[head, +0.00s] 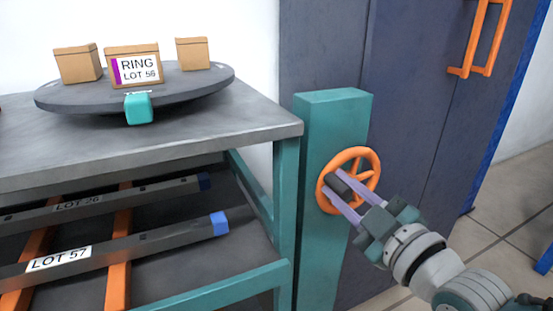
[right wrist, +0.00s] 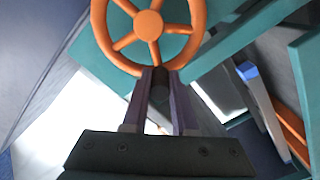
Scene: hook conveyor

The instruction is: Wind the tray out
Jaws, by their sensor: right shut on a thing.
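An orange spoked handwheel (head: 354,153) is mounted on the face of a teal post (head: 318,125). It also fills the top of the right wrist view (right wrist: 148,25). My right gripper (head: 344,187) is shut on the wheel's dark crank handle (right wrist: 160,80), with one purple finger on each side of it. The handle sits at the lower left of the rim in the head view. I cannot tell which thing in view is the tray that the wheel drives. My left gripper is not in view.
A grey table (head: 240,118) left of the post carries a round dark turntable (head: 205,85) with several small boxes. Below it, dark bars labelled LOT 26 and LOT 57 (head: 130,252) lie across orange rails (head: 121,225). A dark cabinet (head: 425,70) stands behind the post.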

